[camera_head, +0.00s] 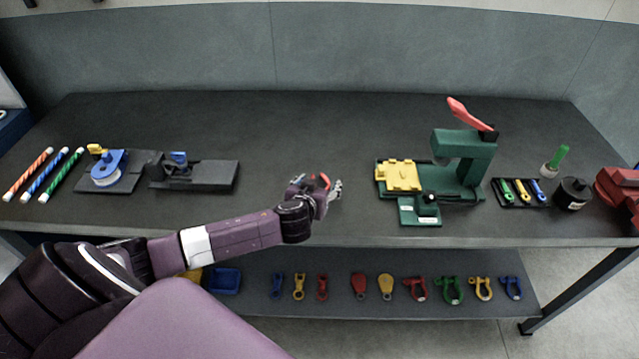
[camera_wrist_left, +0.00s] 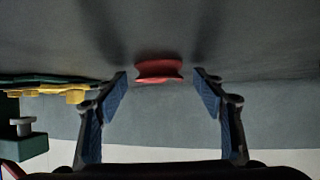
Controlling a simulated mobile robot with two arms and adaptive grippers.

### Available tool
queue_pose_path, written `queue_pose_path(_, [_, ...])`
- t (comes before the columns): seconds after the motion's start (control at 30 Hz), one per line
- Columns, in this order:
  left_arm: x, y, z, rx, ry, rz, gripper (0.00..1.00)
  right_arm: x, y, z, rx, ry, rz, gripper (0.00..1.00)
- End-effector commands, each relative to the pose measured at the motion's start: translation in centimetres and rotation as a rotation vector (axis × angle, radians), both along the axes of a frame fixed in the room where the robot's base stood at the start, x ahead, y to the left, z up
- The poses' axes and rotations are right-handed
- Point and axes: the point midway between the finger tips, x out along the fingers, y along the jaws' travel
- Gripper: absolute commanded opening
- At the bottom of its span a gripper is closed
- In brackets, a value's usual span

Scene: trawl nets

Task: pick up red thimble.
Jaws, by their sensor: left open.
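The red thimble (camera_wrist_left: 158,70) shows in the left wrist view as a small grooved red piece, centred between the fingertips and slightly beyond them. In the head view a bit of red (camera_head: 321,181) shows at my left gripper (camera_head: 334,190), partly hidden by it, low over the front middle of the dark table. In the left wrist view my left gripper (camera_wrist_left: 160,88) has its two blue-padded fingers spread wide, one on each side of the thimble, with gaps on both sides. My right gripper is not in view.
A green press (camera_head: 465,155) with a yellow block (camera_head: 400,175) stands to the right on the table (camera_head: 300,125). Black fixtures with a blue spool (camera_head: 108,168) are at left. A lower shelf (camera_head: 335,285) holds several shackles and tags. The table behind my gripper is clear.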

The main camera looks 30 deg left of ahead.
Motion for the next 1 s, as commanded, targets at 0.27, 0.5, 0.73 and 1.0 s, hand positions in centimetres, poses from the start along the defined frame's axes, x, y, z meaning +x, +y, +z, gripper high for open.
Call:
queue_pose_path(0.27, [-0.1, 0.0, 0.0, 0.000, 0.001, 0.000, 0.42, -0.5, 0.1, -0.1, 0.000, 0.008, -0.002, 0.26])
queue_pose_path(0.5, [-0.1, 0.0, 0.0, 0.000, 0.001, 0.000, 0.17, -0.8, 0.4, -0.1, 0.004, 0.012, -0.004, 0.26])
queue_pose_path(0.73, [0.0, 0.0, 0.1, 0.000, 0.000, 0.001, 0.17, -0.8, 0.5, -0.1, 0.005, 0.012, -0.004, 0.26])
queue_pose_path(1.0, [0.0, 0.0, 2.2, -0.001, -0.004, 0.001, 0.17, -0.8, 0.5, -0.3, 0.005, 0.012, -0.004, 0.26])
